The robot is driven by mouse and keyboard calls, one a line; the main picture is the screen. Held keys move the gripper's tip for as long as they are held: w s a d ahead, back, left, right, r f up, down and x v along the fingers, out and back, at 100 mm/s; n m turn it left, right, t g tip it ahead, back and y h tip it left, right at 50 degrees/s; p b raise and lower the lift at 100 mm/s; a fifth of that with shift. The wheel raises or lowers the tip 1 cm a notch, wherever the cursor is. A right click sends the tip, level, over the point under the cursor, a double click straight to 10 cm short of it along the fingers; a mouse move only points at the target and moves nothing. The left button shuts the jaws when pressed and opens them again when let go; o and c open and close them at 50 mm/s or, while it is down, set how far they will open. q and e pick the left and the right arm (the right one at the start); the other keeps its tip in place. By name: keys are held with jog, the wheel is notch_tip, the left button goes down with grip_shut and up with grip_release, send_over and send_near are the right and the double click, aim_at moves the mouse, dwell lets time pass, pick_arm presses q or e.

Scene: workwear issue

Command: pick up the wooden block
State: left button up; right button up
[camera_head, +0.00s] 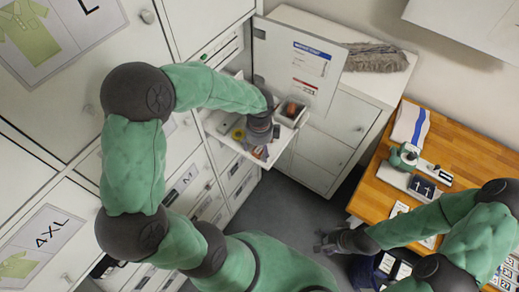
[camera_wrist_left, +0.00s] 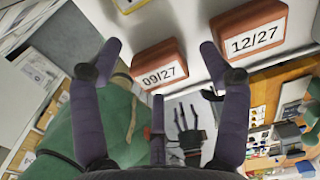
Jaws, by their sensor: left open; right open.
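I cannot make out a block that is clearly wooden. In the left wrist view, an orange-red block labelled 09/27 (camera_wrist_left: 158,64) lies on a white surface, beyond and between the open fingertips of my left gripper (camera_wrist_left: 160,52). A second orange-red block, labelled 12/27 (camera_wrist_left: 250,36), lies to its right, past the right finger. In the head view my left gripper (camera_head: 262,146) is over the open white shelf, and its fingers are partly hidden. My right gripper (camera_head: 324,243) is open and empty above the floor, left of the wooden table; the left wrist view also shows it (camera_wrist_left: 188,120).
The open shelf (camera_head: 283,150) holds a small bin with an orange item (camera_head: 292,108) and a yellow ring (camera_head: 238,133). An open locker door (camera_head: 298,65) stands behind it. A wooden-topped table (camera_head: 462,130) with several items stands at right. Grey floor (camera_head: 283,205) lies between.

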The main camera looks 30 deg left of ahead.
pick_arm(q)
jog(key=shift+f, duration=0.3)
jog(key=c, duration=1.2)
